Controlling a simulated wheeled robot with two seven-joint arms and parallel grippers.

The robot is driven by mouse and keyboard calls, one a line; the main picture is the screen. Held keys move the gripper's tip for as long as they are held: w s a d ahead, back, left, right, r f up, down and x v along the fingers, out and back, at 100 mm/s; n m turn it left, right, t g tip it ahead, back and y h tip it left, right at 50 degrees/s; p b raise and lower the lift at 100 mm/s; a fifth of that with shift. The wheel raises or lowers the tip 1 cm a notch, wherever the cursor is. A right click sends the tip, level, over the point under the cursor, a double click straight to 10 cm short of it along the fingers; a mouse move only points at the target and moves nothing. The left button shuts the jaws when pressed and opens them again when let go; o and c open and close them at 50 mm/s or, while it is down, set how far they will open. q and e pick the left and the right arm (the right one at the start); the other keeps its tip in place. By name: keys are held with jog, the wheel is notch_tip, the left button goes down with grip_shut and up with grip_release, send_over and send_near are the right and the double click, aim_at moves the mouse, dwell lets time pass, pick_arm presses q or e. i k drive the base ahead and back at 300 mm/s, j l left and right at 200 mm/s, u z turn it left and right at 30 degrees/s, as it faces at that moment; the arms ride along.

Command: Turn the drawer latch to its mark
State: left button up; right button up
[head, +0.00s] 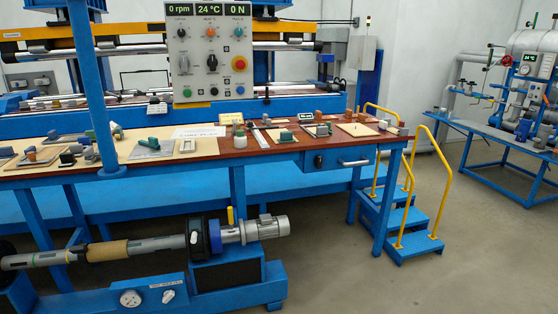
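A blue drawer (338,161) sits under the right part of the brown bench top. A small dark latch (319,161) is on the left of the drawer front. It is too small here to read its angle, and I cannot make out its mark. A pale bar handle (354,162) is on the right of the drawer front, and the drawer looks shut. Neither of my grippers shows in this view.
The bench (300,143) carries several small fixtures. A control panel (209,52) with knobs and a red button stands behind it. A motor-driven roller (110,250) lies low in front at left. Blue steps (405,217) with yellow rails stand at right. Floor is clear at front right.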

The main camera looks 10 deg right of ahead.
aim_at(319, 160)
jog(key=i+j+z, duration=0.6)
jog(key=z, duration=0.15)
jog(key=i+l, duration=0.35)
jog(key=i, duration=0.15)
jog(key=i+l, duration=0.75)
jog(key=i, duration=0.25)
